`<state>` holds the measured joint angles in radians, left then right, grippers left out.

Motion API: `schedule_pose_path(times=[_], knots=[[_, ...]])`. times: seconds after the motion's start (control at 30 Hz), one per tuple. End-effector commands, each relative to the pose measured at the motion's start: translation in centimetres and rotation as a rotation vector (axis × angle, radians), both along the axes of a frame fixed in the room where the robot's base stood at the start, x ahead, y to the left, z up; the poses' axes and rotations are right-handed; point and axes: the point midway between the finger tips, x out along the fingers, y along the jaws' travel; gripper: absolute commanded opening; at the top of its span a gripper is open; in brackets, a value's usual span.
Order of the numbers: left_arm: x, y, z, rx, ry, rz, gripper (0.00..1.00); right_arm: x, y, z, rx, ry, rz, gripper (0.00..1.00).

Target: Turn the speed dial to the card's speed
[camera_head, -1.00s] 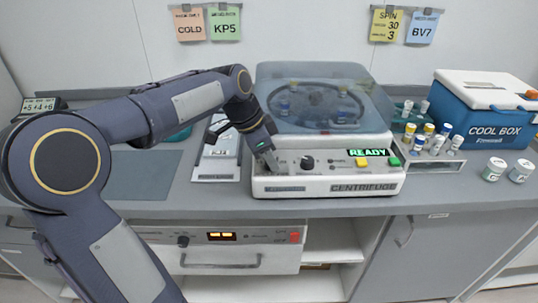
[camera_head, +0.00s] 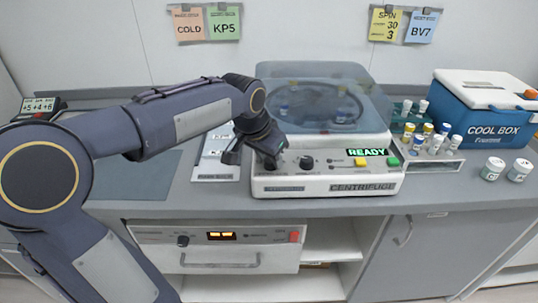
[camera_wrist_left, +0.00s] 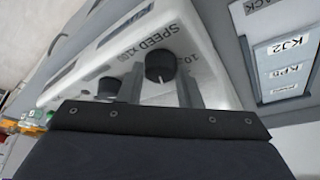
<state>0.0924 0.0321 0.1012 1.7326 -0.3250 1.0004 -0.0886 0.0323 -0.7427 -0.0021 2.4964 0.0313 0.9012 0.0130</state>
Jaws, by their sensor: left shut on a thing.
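The centrifuge (camera_head: 300,185) stands on the counter with a lit READY display and a see-through lid. My left gripper (camera_head: 268,158) is at the left end of its front panel. In the left wrist view the black speed dial (camera_wrist_left: 159,66), beside the SPEED x100 print, sits between the two grey fingers, which are shut on it. Its white mark points down in that picture. A second black dial (camera_head: 306,162) is to the right, free of the gripper. The yellow card (camera_head: 385,25) on the wall reads SPIN, 30, 3. My right gripper is out of view.
Yellow (camera_head: 361,162) and green (camera_head: 393,162) buttons are on the panel's right. A tube rack (camera_head: 435,150), two small jars and a blue cool box (camera_head: 485,120) stand to the right. A white labelled tray (camera_head: 217,160) lies left of the centrifuge.

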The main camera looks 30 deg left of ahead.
Motion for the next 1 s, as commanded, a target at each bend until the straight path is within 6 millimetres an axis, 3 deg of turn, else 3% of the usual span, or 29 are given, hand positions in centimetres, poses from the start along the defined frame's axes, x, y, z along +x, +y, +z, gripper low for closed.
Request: schedule_pose_path(times=[0.7, 0.73, 0.9, 1.0], knots=[[-0.01, -0.03, 0.05, 0.001, 0.0, 0.092, 0.08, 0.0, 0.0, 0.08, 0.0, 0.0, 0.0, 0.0], [-0.01, -0.03, 0.05, 0.001, 0.0, 0.092, 0.32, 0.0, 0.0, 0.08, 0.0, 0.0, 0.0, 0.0], [-0.01, -0.03, 0.04, 0.0, 0.0, 0.091, 0.53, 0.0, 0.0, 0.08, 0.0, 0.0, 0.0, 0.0], [-0.01, -0.04, 0.03, 0.0, 0.0, 0.091, 0.53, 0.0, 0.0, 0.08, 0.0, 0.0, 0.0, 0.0]])
